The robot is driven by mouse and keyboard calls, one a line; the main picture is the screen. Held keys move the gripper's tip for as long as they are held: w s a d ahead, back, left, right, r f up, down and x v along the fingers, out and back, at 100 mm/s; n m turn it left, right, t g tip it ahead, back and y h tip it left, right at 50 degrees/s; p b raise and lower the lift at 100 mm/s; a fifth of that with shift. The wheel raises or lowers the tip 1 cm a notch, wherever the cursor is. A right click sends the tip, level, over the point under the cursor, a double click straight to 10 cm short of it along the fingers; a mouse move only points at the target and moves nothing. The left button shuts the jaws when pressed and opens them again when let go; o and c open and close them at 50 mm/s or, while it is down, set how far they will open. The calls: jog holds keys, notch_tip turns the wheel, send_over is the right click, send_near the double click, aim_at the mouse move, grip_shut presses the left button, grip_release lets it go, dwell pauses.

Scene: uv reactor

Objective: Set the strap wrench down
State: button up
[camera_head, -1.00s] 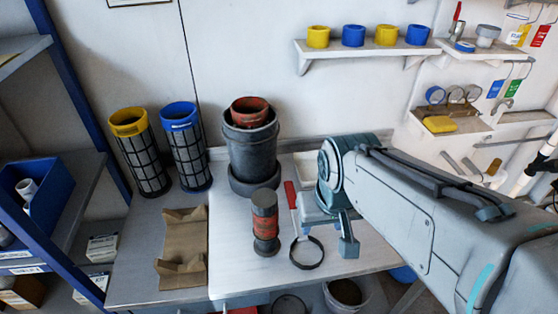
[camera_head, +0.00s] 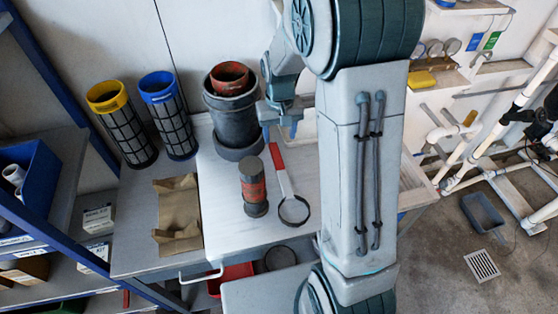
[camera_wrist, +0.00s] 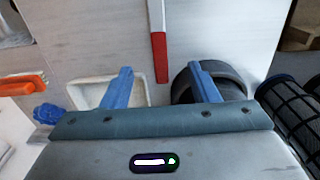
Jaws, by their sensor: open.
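The red handle (camera_wrist: 159,55) shows there beyond the fingers, and the strap loop is out of that view.
A dark cylinder with a red band (camera_head: 253,187) stands left of the wrench. A large grey housing (camera_head: 232,118) stands behind it, close to my gripper. Yellow-topped (camera_head: 120,125) and blue-topped (camera_head: 168,115) mesh filters and brown paper (camera_head: 176,212) are further left.

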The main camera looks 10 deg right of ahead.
send_over(280, 166)
notch_tip(280, 166, down, 9)
jog(key=shift+s+a+p, duration=0.1)
jog(key=shift+p, duration=0.25)
jog(key=shift+f+p, duration=0.7)
jog(key=shift+f, duration=2)
grip_shut()
